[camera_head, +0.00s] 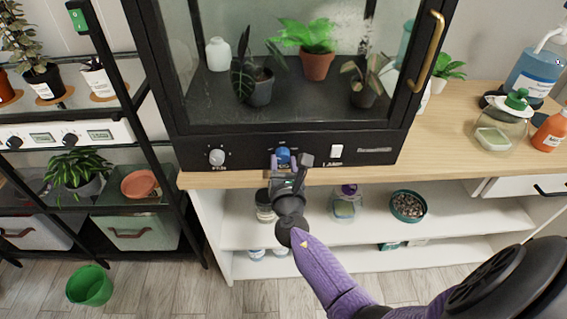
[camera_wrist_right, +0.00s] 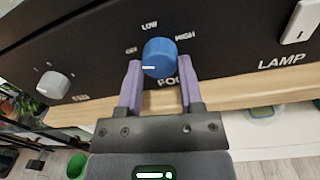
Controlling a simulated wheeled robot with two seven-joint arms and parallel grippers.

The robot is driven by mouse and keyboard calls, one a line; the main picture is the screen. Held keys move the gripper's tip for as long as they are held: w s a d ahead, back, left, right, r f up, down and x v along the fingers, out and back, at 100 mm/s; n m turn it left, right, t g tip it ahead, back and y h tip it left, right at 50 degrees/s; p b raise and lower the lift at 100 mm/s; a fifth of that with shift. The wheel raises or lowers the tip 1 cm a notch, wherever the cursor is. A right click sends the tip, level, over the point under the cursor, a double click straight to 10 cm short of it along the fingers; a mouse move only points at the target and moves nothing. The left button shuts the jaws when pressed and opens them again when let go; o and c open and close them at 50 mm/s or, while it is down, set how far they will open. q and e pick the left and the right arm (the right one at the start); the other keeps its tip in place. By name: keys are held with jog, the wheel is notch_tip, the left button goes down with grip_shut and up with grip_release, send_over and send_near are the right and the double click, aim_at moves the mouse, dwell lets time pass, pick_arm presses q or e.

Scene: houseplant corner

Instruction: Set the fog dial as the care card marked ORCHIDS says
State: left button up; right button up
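The blue fog dial (camera_head: 283,155) sits on the black front panel of the glass cabinet. In the right wrist view the dial (camera_wrist_right: 160,58) has OFF, LOW and HIGH around it and FOG below, partly hidden. A white mark shows on the dial's left side, on the OFF side; its exact setting is hard to tell. My right gripper (camera_wrist_right: 159,85) is open, with its purple fingers on either side of the dial and a narrow gap at the right finger. The right gripper (camera_head: 290,168) also shows in the head view. I see no readable ORCHIDS card. My left gripper is out of view.
A grey-white dial (camera_head: 216,157) is left of the fog dial, and a white LAMP switch (camera_head: 336,151) is right. The wooden counter (camera_head: 440,135) juts out below the panel. A dark plant rack (camera_head: 150,160) stands left; a green bucket (camera_head: 90,286) is on the floor.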

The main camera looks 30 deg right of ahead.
grip_shut()
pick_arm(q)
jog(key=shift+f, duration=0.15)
pick_arm(e)
jog(key=shift+f, duration=0.1)
jog(key=m+b, duration=0.2)
jog(key=m, duration=0.2)
jog(key=shift+f+m+b, duration=0.15)
jog(key=shift+m+b, duration=0.15)
jog(key=shift+b, duration=0.1)
jog(key=m+b, duration=0.2)
jog(key=m, duration=0.1)
jog(key=shift+a+m, duration=0.1)
jog(key=shift+m, duration=0.3)
jog(key=m+b, duration=0.2)
jog(key=m, duration=0.2)
pick_arm(q)
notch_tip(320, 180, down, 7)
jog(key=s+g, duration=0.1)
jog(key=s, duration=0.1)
jog(key=shift+b, duration=0.3)
pick_arm(e)
jog(key=shift+m+h, duration=0.3)
jog(key=shift+m, duration=0.5)
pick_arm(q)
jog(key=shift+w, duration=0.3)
pick_arm(e)
jog(key=shift+r, duration=0.2)
